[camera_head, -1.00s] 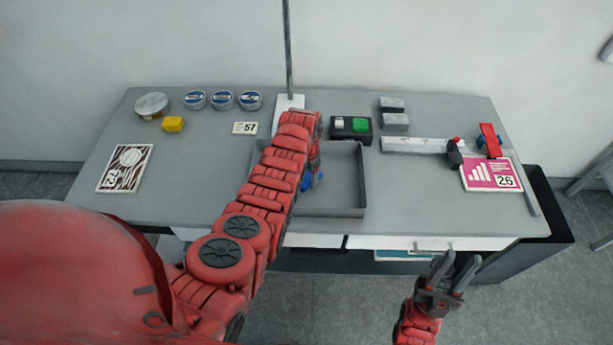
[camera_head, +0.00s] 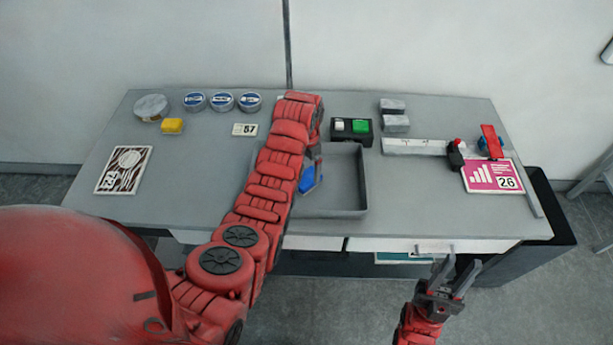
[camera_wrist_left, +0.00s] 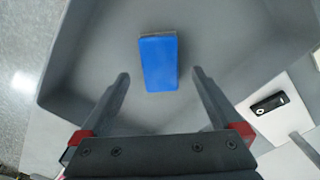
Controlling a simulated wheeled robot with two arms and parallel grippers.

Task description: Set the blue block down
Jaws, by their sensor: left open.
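The blue block (camera_head: 308,180) is in the grey tray (camera_head: 345,213) in the head view, partly hidden behind my left arm. In the left wrist view the blue block (camera_wrist_left: 158,63) lies on the tray's floor, near one wall. My left gripper (camera_wrist_left: 160,76) is open, its two fingers spread to either side of the block with gaps on both sides. In the head view my left arm covers most of that gripper. My right gripper (camera_head: 455,274) is open and empty, in front of the table at the lower right.
A black box with a green and a white button (camera_head: 351,130) stands just behind the tray. Grey blocks (camera_head: 395,123), a white rail (camera_head: 415,146) and a pink card (camera_head: 492,177) are at the right.

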